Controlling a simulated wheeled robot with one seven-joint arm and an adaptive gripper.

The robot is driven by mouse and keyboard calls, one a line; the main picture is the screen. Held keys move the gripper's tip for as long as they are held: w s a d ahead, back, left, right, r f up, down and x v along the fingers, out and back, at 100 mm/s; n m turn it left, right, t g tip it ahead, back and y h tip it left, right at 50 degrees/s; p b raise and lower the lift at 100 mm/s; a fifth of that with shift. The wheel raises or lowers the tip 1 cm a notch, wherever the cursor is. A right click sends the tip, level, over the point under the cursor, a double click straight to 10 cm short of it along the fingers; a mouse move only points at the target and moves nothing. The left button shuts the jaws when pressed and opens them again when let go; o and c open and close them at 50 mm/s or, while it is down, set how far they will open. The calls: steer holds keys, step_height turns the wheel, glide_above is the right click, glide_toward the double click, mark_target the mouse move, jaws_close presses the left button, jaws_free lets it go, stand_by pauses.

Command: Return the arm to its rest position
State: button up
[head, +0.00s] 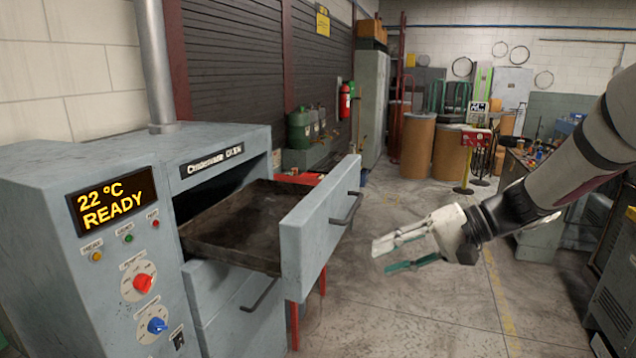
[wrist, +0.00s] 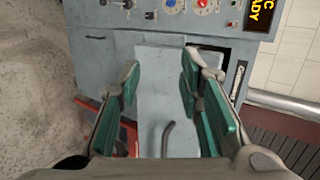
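My gripper (head: 405,252) is in the air to the right of the open oven drawer in the head view. Its fingers are apart with nothing between them. In the wrist view the two green finger pads (wrist: 160,95) are spread wide, with the drawer front behind them. The grey-blue oven (head: 85,250) stands at the left, its display reading 22 °C READY. Its upper drawer (head: 310,235) is pulled out, and the dark tray (head: 205,243) in it looks empty. The drawer handle (head: 347,209) is apart from my gripper in the head view.
A lower drawer (head: 230,305) is below the open one. Cardboard drums (head: 450,152) and a red sign stand (head: 474,140) are at the back. A dark cabinet (head: 615,290) stands at the right edge. The floor between the oven and the cabinet is clear.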

steer(key=s+d+r+n+t+h, duration=0.1)
steer(key=s+d+r+h, duration=0.1)
steer(key=s+h, duration=0.4)
steer(key=s+d+r+n+t+h, duration=0.1)
steer(key=s+h, duration=0.4)
steer(key=s, duration=1.1)
steer(key=d+r+t, duration=0.1)
steer(key=d, duration=0.1)
steer(key=shift+s+d+r+n+h+b, duration=0.2)
steer(key=shift+s+d+n+h+b, duration=0.1)
steer(key=shift+s+n+h+b, duration=0.1)
